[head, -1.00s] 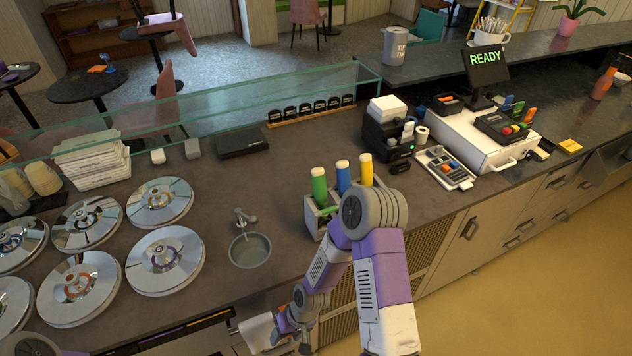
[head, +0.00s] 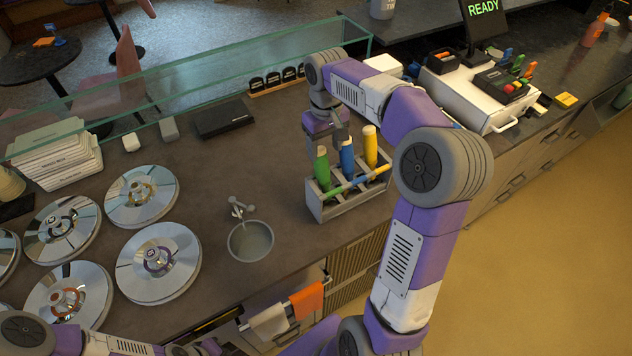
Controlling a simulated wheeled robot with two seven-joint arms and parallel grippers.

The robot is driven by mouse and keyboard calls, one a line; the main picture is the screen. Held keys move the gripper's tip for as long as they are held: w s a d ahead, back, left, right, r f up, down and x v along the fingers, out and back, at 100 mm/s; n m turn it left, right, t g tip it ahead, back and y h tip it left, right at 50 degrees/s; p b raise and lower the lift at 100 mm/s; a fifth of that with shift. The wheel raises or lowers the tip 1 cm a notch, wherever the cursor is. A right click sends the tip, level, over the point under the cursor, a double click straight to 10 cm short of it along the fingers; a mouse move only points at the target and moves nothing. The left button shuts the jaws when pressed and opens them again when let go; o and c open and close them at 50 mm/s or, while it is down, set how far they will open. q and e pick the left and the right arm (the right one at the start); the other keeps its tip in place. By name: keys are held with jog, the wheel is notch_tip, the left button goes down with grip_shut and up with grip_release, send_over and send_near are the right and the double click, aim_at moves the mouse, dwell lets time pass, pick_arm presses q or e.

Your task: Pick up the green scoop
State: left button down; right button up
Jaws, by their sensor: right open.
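The green scoop (head: 322,168) stands handle up at the left end of a grey holder (head: 345,206) on the counter. A blue-handled scoop (head: 347,158) and a yellow-handled scoop (head: 370,147) stand to its right in the same holder. My right gripper (head: 338,138) is over the holder, close to the tops of the green and blue handles, pointing down. It is open and holds nothing that I can see. I cannot tell whether it touches a handle. Only links of my left arm show at the bottom left; its gripper is out of frame.
A small round sink (head: 250,241) with a tap is left of the holder. Several shiny round lids (head: 158,262) cover the left counter. A glass screen (head: 200,95) runs along the back. A white cash drawer (head: 470,95) stands at the right.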

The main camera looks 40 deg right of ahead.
aim_at(324, 167)
jog(key=shift+f, duration=0.4)
jog(key=shift+s+f, duration=0.15)
jog(key=shift+f, duration=0.1)
notch_tip(324, 167, down, 7)
jog(key=shift+a+r+b, duration=0.1)
jog(key=shift+a+b, duration=0.05)
jog(key=shift+b, duration=0.35)
grip_shut()
